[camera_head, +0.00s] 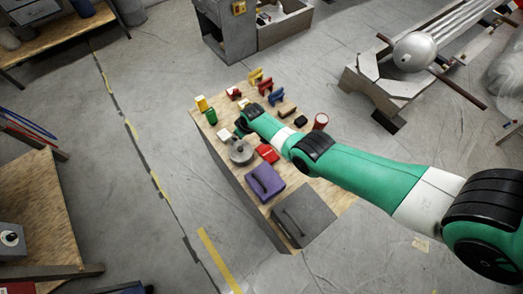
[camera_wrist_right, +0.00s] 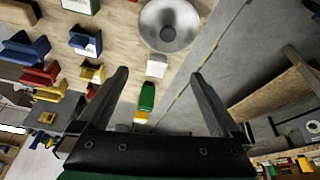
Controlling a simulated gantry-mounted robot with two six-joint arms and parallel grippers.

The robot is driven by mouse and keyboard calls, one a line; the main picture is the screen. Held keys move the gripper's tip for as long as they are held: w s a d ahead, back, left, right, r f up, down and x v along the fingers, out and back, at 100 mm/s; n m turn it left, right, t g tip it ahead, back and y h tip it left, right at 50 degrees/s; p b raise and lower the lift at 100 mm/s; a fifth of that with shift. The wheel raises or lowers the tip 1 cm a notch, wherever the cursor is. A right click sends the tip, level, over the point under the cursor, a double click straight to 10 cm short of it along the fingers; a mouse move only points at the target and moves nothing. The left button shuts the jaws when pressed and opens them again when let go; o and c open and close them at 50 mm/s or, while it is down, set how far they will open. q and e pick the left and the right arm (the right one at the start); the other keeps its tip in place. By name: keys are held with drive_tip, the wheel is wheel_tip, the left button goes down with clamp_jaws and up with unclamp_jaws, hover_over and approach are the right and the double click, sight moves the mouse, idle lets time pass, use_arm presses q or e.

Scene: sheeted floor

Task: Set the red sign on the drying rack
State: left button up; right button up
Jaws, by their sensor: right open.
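A red standing piece (camera_head: 265,86), probably the sign, is at the far edge of the wooden table in the head view; it also shows at left in the wrist view (camera_wrist_right: 40,76). Other red pieces are a small one (camera_head: 233,93) near the far left corner and a flat one (camera_head: 267,153) mid-table. I cannot tell surely which is the sign, or which thing is the drying rack. My right gripper (camera_wrist_right: 159,76) is open, its fingers apart with nothing gripped, above the table's left part. My own arm hides it in the head view. My left gripper is out of view.
The table (camera_head: 221,123) also holds a round metal dish (camera_head: 241,153), a green piece (camera_head: 210,116), a yellow piece (camera_head: 202,103), a purple box (camera_head: 264,182), a grey box (camera_head: 303,214) and a red can (camera_head: 321,121). Open floor lies to the left.

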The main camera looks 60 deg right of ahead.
drive_tip(key=s+d+f+m+g, duration=0.1)
drive_tip(key=s+d+f+g, duration=0.1)
drive_tip(key=s+f, duration=0.4)
drive_tip(key=m, duration=0.1)
approach(268, 153)
drive_tip(key=b+x, duration=0.8)
drive_tip(key=b, duration=0.5)
drive_tip(key=shift+w+f, duration=0.15)
drive_tip(key=shift+f, duration=0.1)
drive_tip(key=shift+r, duration=0.15)
drive_tip(key=c, duration=1.3)
drive_tip(key=w+d+p+v, duration=0.1)
drive_tip(key=p+v, duration=0.9)
drive_tip(key=w+d+r+p+v, duration=0.1)
drive_tip(key=w+p+v, duration=0.1)
drive_tip(key=p+v, duration=0.9)
drive_tip(key=w+d+p+v, duration=0.1)
drive_tip(key=w+p+v, duration=0.1)
drive_tip(key=p+v, duration=0.8)
drive_tip(key=shift+w+d+r+p, duration=0.1)
drive_tip(key=shift+w+r+p, duration=0.1)
drive_tip(key=shift+r+p, duration=0.2)
drive_tip(key=shift+f, duration=0.15)
drive_tip(key=shift+s, duration=0.1)
